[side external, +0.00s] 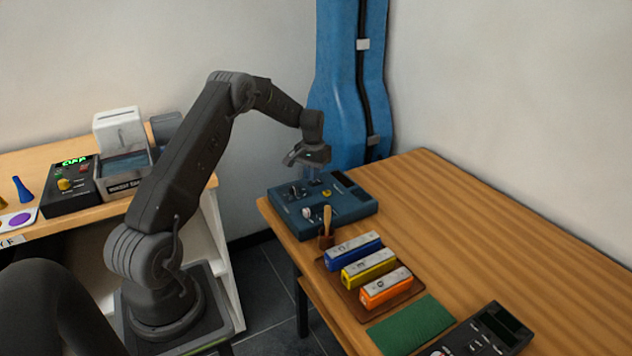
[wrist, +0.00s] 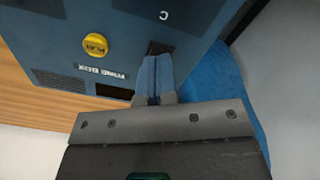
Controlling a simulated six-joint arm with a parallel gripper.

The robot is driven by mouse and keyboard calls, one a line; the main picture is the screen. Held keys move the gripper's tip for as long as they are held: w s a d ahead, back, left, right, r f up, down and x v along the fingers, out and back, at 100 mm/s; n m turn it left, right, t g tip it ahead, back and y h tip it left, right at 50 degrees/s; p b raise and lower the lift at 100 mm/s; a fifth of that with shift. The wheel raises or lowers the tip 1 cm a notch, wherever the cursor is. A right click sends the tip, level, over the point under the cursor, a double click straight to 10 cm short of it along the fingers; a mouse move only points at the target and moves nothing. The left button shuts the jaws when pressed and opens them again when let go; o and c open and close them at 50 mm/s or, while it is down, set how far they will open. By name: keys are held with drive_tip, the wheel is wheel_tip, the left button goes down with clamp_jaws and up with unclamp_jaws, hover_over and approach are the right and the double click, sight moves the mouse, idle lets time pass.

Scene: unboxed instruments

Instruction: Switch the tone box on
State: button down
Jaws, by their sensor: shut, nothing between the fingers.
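The blue box (side external: 345,209), which looks like the tone box, sits at the table's far left corner, with knobs and small switches on top. Its blue top (wrist: 60,25) fills the upper wrist view, with a yellow knob (wrist: 95,45), a white label and a dark slot-like recess (wrist: 160,47). My gripper (side external: 314,176) is above the box's back part, pointing down. In the wrist view my gripper (wrist: 152,62) is shut and empty, its tips at or just over the dark recess. Contact cannot be told. Any switch under the tips is hidden.
A wooden-handled tool in a small holder (side external: 326,241) stands at the box's front edge. A brown tray (side external: 345,297) holds blue, yellow and orange blocks. A green mat (side external: 411,325) and a dark device (side external: 490,332) lie nearer. The table's right side is clear. A blue case (side external: 340,85) stands behind.

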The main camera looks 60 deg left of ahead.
drive_tip(key=shift+f, duration=0.65)
drive_tip(key=shift+r, duration=0.1)
drive_tip(key=shift+r, duration=3.45)
drive_tip(key=shift+d+r, duration=0.2)
drive_tip(key=shift+r, duration=0.1)
drive_tip(key=s+d+r+m+t+y, duration=0.1)
drive_tip(key=s+d+r+m, duration=0.15)
drive_tip(key=d+r, duration=0.75)
drive_tip(key=s+d+r+m+t, duration=0.15)
drive_tip(key=s+d+r, duration=0.25)
drive_tip(key=d+r, duration=0.5)
drive_tip(key=s+d+f+m+t+h, duration=0.1)
drive_tip(key=s+d+m+t, duration=0.1)
drive_tip(key=s+d, duration=1.4)
drive_tip(key=s+t, duration=0.1)
drive_tip(key=s, duration=0.2)
drive_tip(key=shift+s+f, duration=0.35)
drive_tip(key=shift+f, duration=0.05)
